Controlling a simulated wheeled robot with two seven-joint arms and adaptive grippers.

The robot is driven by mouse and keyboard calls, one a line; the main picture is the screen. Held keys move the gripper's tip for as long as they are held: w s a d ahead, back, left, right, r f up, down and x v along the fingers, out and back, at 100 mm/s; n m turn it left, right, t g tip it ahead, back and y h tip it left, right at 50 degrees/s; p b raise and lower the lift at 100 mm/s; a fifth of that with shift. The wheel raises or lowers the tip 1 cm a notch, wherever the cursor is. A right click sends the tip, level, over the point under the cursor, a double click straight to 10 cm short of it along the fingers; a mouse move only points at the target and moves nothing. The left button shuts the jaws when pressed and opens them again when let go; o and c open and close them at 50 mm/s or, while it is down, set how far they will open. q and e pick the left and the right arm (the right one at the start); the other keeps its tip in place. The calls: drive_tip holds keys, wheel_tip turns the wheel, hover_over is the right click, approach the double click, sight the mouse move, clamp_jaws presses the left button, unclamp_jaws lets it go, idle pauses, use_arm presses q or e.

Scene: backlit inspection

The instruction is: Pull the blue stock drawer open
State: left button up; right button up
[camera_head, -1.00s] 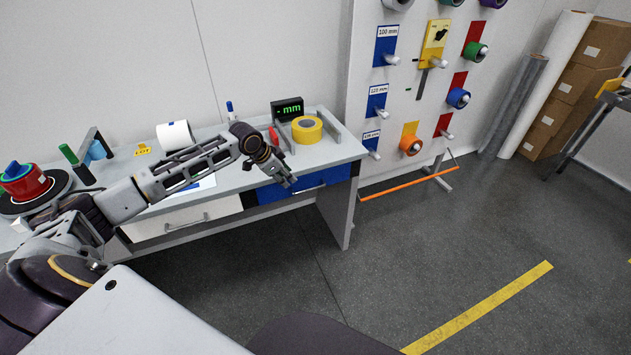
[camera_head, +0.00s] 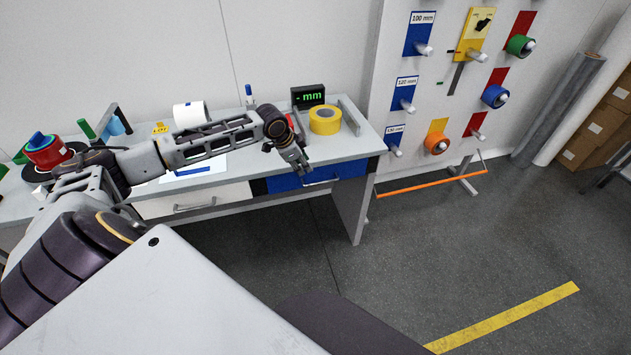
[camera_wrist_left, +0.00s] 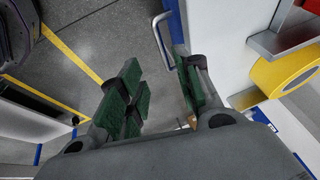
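The blue stock drawer (camera_head: 349,170) is at the right end of the grey workbench, under the top. Its front looks flush with the bench, so it appears shut. Its grey bar handle (camera_head: 323,182) shows beside my left gripper (camera_head: 303,169), which hangs in front of the drawer's left half. In the left wrist view, the green-padded fingers of my left gripper (camera_wrist_left: 157,92) are spread with nothing between their pads. The handle (camera_wrist_left: 160,42) lies just beyond the fingertips, close to the right-hand finger, against the blue front (camera_wrist_left: 179,25). Contact cannot be told. My right gripper is not in view.
A white drawer (camera_head: 200,200) sits left of the blue one. A yellow tape roll (camera_head: 325,120) and a display (camera_head: 308,96) stand on the bench (camera_head: 237,170) above. A roll board with an orange bar (camera_head: 430,185) stands to the right. The floor (camera_head: 460,260) in front is clear.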

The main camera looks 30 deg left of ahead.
use_arm(q)
drive_tip(key=shift+w, duration=0.1)
drive_tip(key=b, duration=0.1)
approach(316, 183)
drive_tip(key=x, duration=0.6)
drive_tip(key=shift+w+d+f, duration=0.1)
drive_tip(key=shift+w+f, duration=0.1)
drive_tip(key=shift+b+x, duration=0.3)
drive_tip(key=shift+x, duration=0.5)
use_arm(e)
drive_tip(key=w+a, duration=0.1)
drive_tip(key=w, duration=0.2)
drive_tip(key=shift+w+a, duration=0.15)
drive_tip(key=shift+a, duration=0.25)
use_arm(q)
clamp_jaws()
